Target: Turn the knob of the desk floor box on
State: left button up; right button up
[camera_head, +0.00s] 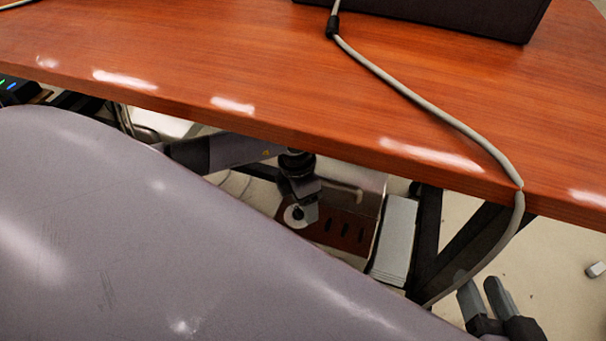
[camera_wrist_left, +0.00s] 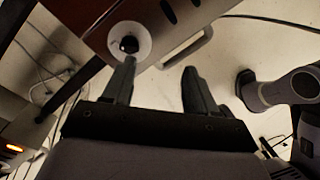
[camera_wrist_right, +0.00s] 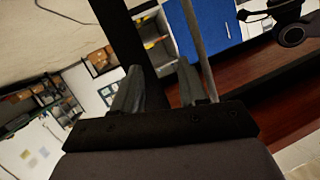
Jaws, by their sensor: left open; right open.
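The floor box shows under the desk in the head view as a red-brown panel (camera_head: 340,232) with dark slots. A white round plate with a dark knob (camera_head: 296,214) sits at its left end. In the left wrist view the black knob (camera_wrist_left: 128,44) sits on its white disc at the upper left. My left gripper (camera_wrist_left: 158,68) is open and empty there, its left fingertip at the disc's lower edge; whether it touches is unclear. The left gripper (camera_head: 307,203) partly covers the box in the head view. My right gripper (camera_head: 481,284) is open and empty at the lower right, beside the cable.
The wooden desk top (camera_head: 230,60) overhangs the box. A grey cable (camera_head: 430,105) runs over its edge. A white block-like piece (camera_head: 397,240) and dark desk legs (camera_head: 428,235) stand right of the box. In the right wrist view a blue cabinet (camera_wrist_right: 205,25) shows behind.

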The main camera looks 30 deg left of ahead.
aim_at(296, 212)
pick_arm(q)
jog(key=a, duration=0.1)
jog(key=w+a+y, duration=0.1)
jog(key=a, duration=0.1)
jog(key=shift+w+a+f+y, duration=0.1)
jog(key=shift+w+y, duration=0.05)
jog(key=shift+y, duration=0.15)
notch_tip(296, 212, down, 6)
jog(key=b, duration=0.3)
jog(key=shift+a, duration=0.1)
jog(key=shift+f, duration=0.35)
pick_arm(e)
jog(key=shift+s+d+n+t+h, duration=0.1)
jog(key=shift+d+n+t+h, duration=0.2)
jog(key=shift+d+n+t, duration=0.5)
pick_arm(q)
jog(key=shift+c, duration=0.3)
pick_arm(e)
jog(key=shift+d, duration=0.15)
pick_arm(q)
jog(key=c, duration=1)
